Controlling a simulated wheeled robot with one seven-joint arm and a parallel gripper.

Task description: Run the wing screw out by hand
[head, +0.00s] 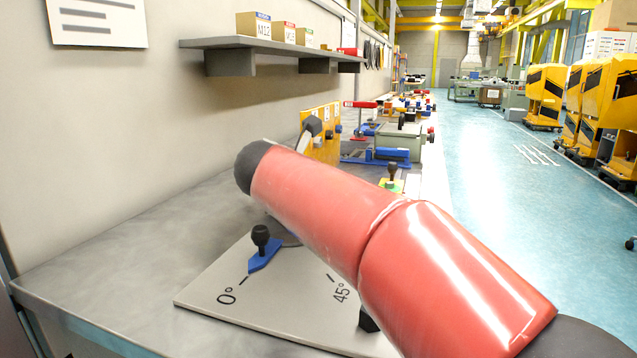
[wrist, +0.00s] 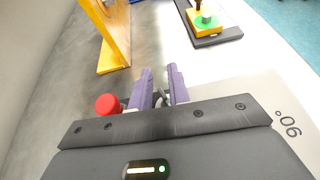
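I cannot pick out the wing screw for certain in either view. In the wrist view, my gripper (wrist: 161,76) has two purple fingers with a narrow gap between them. A small grey part shows low in the gap; I cannot tell what it is or whether the fingers touch it. A red round knob (wrist: 108,104) with a pale stem sits just left of the fingers. In the head view my red arm hides the gripper and whatever is at it.
A grey dial plate (head: 205,292) with a blue pointer (head: 264,258) at 0° lies on the bench (head: 110,275). Beyond are a yellow upright panel (head: 326,148), also in the wrist view (wrist: 112,52), and a yellow-green block (wrist: 204,22). A shelf (head: 270,43) overhangs the bench.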

